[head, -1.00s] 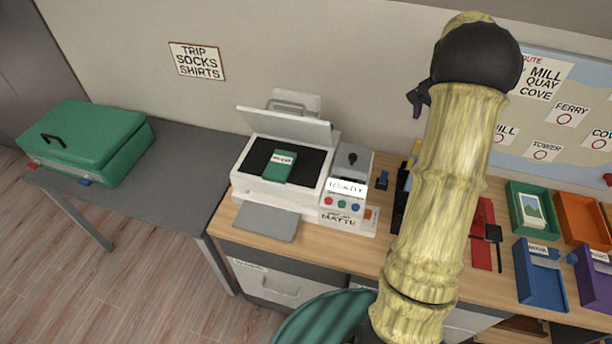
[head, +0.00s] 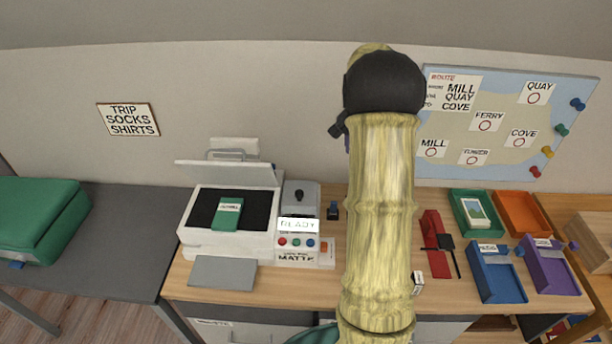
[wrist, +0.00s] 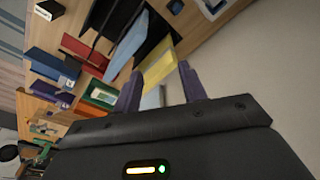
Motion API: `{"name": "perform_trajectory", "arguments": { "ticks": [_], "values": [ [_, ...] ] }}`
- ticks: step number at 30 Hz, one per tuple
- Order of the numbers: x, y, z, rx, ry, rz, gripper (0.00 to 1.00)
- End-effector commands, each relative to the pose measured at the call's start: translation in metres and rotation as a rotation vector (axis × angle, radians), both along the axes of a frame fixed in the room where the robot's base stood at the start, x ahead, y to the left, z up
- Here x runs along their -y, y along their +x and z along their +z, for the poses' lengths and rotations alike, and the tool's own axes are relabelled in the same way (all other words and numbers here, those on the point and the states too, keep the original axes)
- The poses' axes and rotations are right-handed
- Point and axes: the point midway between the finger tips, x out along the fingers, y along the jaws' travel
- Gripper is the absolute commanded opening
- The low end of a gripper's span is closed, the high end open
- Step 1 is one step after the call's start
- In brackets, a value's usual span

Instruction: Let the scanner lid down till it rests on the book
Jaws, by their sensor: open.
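The white scanner (head: 228,243) stands on the desk at the left of the arm in the head view. Its lid (head: 228,174) is raised, tilted up at the back edge, with a handle bar behind it. A green book (head: 227,214) lies on the dark scanner glass (head: 257,210), and nothing touches it from above. My gripper shows in the wrist view (wrist: 158,92) with its two purple fingers apart and nothing between them. The scanner is not clearly seen in the wrist view.
A panel with a READY sign (head: 298,225) and buttons adjoins the scanner's right side. A grey plate (head: 223,272) lies in front. Right of my arm are a red object (head: 436,245) and coloured trays (head: 497,273). A green case (head: 38,218) sits on the grey table at left.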

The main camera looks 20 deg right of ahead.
Motion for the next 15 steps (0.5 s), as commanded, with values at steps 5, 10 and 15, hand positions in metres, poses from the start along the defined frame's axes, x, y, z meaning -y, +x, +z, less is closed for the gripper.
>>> {"name": "perform_trajectory", "arguments": {
  "ticks": [5, 10, 15],
  "values": [
    [-0.073, -0.016, 0.003, 0.014, 0.004, 0.22, 0.31],
    [-0.152, -0.05, 0.0, 0.033, -0.002, 0.485, 0.31],
    [-0.221, -0.101, -0.007, 0.05, -0.016, 0.75, 0.31]
  ]
}}
